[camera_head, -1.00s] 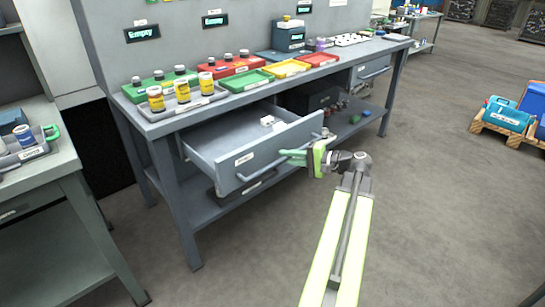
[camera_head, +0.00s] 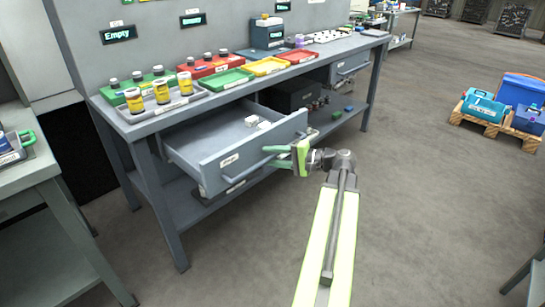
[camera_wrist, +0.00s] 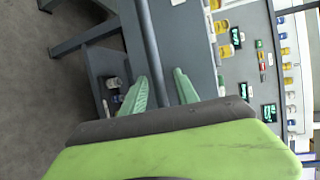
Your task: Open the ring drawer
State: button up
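The drawer (camera_head: 228,160) stands pulled well out from under the workbench. Its front carries a small white label, too small to read, and a long bar handle (camera_head: 240,178). A few small white pieces (camera_head: 256,122) lie inside it. My gripper (camera_head: 265,157) is at the right part of the handle, its green fingers apart. In the wrist view the bar handle (camera_wrist: 149,38) runs between the two spread fingertips (camera_wrist: 160,80), with gaps showing beside it. The drawer front (camera_wrist: 194,45) is just right of the bar there.
The workbench top holds green (camera_head: 222,81), yellow (camera_head: 268,66) and red (camera_head: 299,56) trays and several yellow jars. Another drawer (camera_head: 350,68) is at the bench's right. A side table (camera_head: 35,172) stands left. The floor to the right is clear up to a loaded pallet (camera_head: 490,124).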

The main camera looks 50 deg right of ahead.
jog(key=p+v, duration=0.3)
jog(key=v, duration=1.4)
jog(key=shift+s+r, duration=0.15)
jog(key=shift+s, duration=0.05)
jog(key=shift+d, duration=0.1)
